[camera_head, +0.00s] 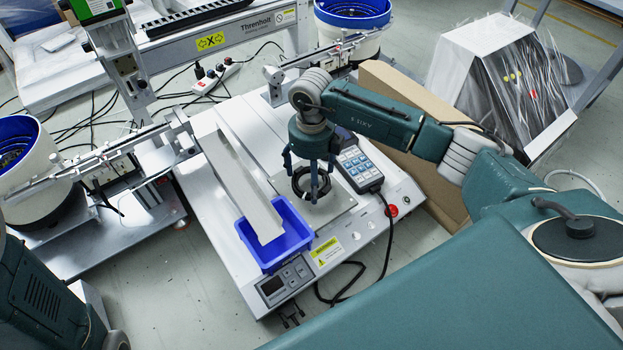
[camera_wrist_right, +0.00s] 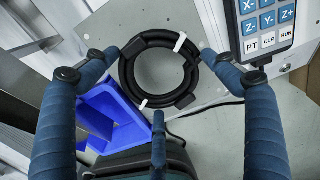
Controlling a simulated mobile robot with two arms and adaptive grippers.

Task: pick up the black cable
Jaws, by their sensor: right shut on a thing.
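The black cable (camera_head: 297,184) is a coiled ring with white ties, over the grey plate of the white machine. The ring faces the camera in the right wrist view (camera_wrist_right: 129,76). My right gripper (camera_head: 311,182) comes down over the coil, and its three blue fingers (camera_wrist_right: 159,73) are closed around the ring's outside. Two fingertips are at the coil's upper left and upper right, and one is below. I cannot tell whether the coil is clear of the plate. My left gripper is out of view; only part of my left arm shows at lower left.
A blue bin (camera_head: 291,247) under a grey chute (camera_head: 243,190) lies left of the coil. A keypad pendant (camera_head: 357,163) sits close on its right, with a red button (camera_head: 393,211) beyond. A cardboard box (camera_head: 410,135) stands behind. A loose cord (camera_head: 388,240) hangs over the machine's front.

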